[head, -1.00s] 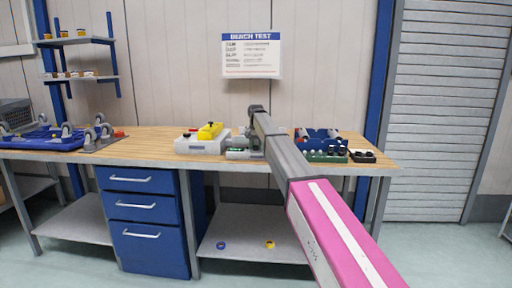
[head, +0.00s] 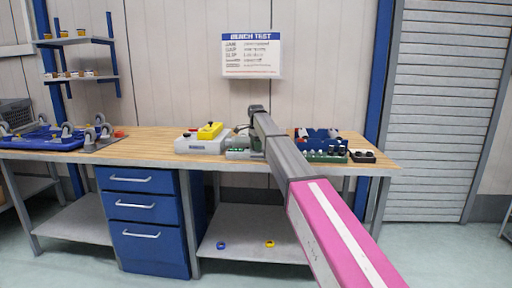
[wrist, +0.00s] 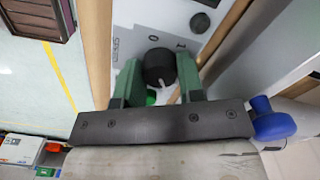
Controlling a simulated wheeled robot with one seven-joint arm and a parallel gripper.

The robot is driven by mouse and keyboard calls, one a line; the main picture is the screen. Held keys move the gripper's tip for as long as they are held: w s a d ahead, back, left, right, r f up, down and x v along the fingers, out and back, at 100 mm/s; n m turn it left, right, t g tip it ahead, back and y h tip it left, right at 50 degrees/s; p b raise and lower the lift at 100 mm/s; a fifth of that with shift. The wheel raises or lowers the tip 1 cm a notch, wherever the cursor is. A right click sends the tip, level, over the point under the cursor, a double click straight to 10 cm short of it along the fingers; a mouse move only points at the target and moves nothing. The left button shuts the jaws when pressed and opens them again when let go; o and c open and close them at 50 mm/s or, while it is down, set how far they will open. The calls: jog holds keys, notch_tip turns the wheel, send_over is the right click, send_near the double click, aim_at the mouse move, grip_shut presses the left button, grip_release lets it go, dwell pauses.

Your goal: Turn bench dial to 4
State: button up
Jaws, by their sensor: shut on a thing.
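In the wrist view a round black dial (wrist: 158,68) sits on a pale panel (wrist: 130,14) printed with "0" and "1". A light pointer mark shows on the dial's near side. My gripper (wrist: 160,62) has its two green fingers on either side of the dial and is shut on it. Any figure 4 is not visible, so I cannot tell the reading. In the head view my arm reaches to the workbench (head: 140,143), and the dial cannot be made out there.
A second black knob (wrist: 200,23) and a green button (wrist: 151,97) are near the dial. A white box with a yellow top (head: 205,142) stands left of my arm. A dark blue and green rack (head: 322,146) stands right. A sign (head: 251,56) hangs behind.

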jog(key=m, duration=1.3)
dwell(0.5)
jog(key=o, duration=0.9)
jog(key=shift+r, duration=0.15)
notch_tip(320, 180, up, 10)
jog(key=shift+r, duration=0.25)
